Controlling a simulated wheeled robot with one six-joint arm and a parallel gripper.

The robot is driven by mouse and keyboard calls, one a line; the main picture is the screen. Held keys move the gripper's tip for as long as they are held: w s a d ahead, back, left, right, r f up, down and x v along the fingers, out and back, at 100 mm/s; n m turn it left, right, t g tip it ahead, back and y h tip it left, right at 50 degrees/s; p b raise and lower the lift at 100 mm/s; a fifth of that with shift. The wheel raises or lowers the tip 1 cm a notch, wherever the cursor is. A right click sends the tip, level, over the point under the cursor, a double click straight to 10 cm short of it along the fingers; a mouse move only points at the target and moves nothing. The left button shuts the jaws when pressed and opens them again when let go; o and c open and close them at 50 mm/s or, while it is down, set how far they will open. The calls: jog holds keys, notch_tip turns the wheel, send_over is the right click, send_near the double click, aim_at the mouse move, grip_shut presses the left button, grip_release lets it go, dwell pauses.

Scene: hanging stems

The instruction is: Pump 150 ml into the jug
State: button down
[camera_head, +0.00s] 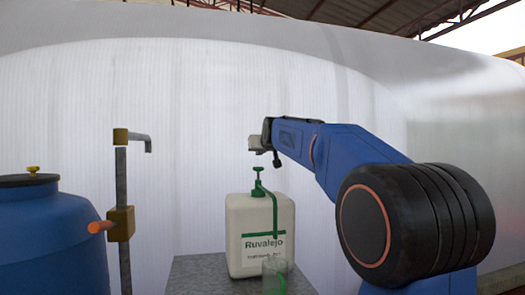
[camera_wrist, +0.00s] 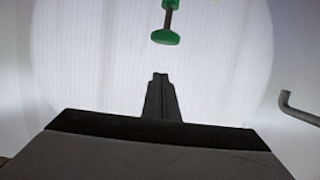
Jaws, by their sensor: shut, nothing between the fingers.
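A white canister (camera_head: 238,236) labelled Ruvalejo stands on a grey stand. Its green pump head (camera_head: 258,169) sits on a short stem on top, and a green spout tube (camera_head: 274,215) bends down in front toward the jug. The clear jug (camera_head: 273,279) stands before the canister, cut by the bottom edge; green shows in it, but I cannot tell its level. My gripper (camera_head: 257,145) is just above the pump head, apart from it. In the wrist view its shut, empty fingers (camera_wrist: 160,77) point toward the green pump head (camera_wrist: 165,37), which appears upside down.
A blue barrel (camera_head: 50,235) with a yellow-knobbed black lid stands at the left. Beside it rises a grey standpipe (camera_head: 122,190) with a bent spout and an orange-handled valve (camera_head: 105,226). The grey stand top (camera_head: 200,270) is bare left of the canister.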

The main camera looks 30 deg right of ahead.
aim_at(259, 171)
jog(key=shift+w+d+f, duration=0.1)
jog(key=shift+w+f, duration=0.1)
jog(key=shift+f, duration=0.5)
jog(key=shift+w+f, duration=0.15)
jog(key=shift+f, duration=0.6)
jog(key=shift+w+d+f, duration=0.1)
jog(key=shift+w+f, duration=0.1)
jog(key=shift+f, duration=0.5)
jog(key=shift+f, duration=1.8)
jog(key=s+a+r, duration=0.2)
jog(key=s+r, duration=0.5)
jog(key=s, duration=0.2)
jog(key=shift+s+a, duration=0.2)
jog(key=shift+a, duration=0.2)
